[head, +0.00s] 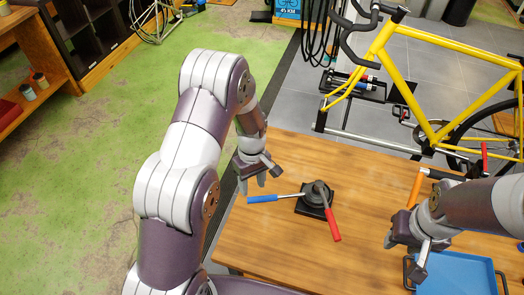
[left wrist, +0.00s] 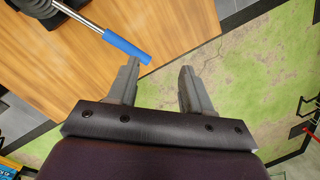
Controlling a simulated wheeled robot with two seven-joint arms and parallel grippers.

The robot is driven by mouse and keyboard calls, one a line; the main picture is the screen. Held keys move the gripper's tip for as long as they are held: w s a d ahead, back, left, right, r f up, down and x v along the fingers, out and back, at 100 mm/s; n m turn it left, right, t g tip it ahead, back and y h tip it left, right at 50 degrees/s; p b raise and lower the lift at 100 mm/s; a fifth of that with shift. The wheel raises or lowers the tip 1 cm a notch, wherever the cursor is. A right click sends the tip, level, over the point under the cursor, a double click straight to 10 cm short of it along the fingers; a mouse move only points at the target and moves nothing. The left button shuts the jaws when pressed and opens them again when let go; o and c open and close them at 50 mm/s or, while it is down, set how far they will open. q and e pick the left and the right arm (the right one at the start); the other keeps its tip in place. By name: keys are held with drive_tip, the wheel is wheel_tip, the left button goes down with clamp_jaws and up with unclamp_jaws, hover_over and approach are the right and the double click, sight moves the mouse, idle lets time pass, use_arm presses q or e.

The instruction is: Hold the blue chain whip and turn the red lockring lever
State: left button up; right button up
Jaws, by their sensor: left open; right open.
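The blue chain whip (head: 263,198) has a blue handle pointing left from a dark cassette fixture (head: 316,194) on the wooden table. The red lockring lever (head: 332,225) slopes from the fixture toward the front right. My left gripper (head: 254,183) is open and empty, just behind and left of the blue handle. In the left wrist view the blue handle (left wrist: 126,47) lies beyond my left fingertips (left wrist: 161,65), nearer the left finger and not between the two. My right gripper (head: 405,256) is open at the right, apart from the red lever, above a blue tray.
The blue tray (head: 456,256) lies at the table's front right. An orange-handled tool (head: 415,187) is near the table's right side. A yellow bicycle (head: 405,85) stands behind the table. The wooden table (head: 370,180) is clear around the fixture.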

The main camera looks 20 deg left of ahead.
sight(260, 197)
use_arm(q)
drive_tip(key=w+f+n, duration=0.1)
drive_tip(key=w+n, duration=0.6)
drive_tip(key=n, duration=0.4)
drive_tip(key=shift+n, duration=0.8)
drive_tip(key=f+b, duration=0.3)
drive_tip(key=f, duration=0.1)
drive_tip(key=s+f+b, duration=0.1)
drive_tip(key=f+b, duration=0.2)
drive_tip(key=f, duration=0.1)
drive_tip(key=s+f+b, duration=0.1)
drive_tip(key=f+b, duration=0.2)
drive_tip(key=shift+s+d+f, duration=0.25)
drive_tip(key=shift+d+f, duration=0.1)
drive_tip(key=shift+f, duration=0.4)
use_arm(e)
wheel_tip(260, 197, down, 8)
drive_tip(key=shift+a+f, duration=0.2)
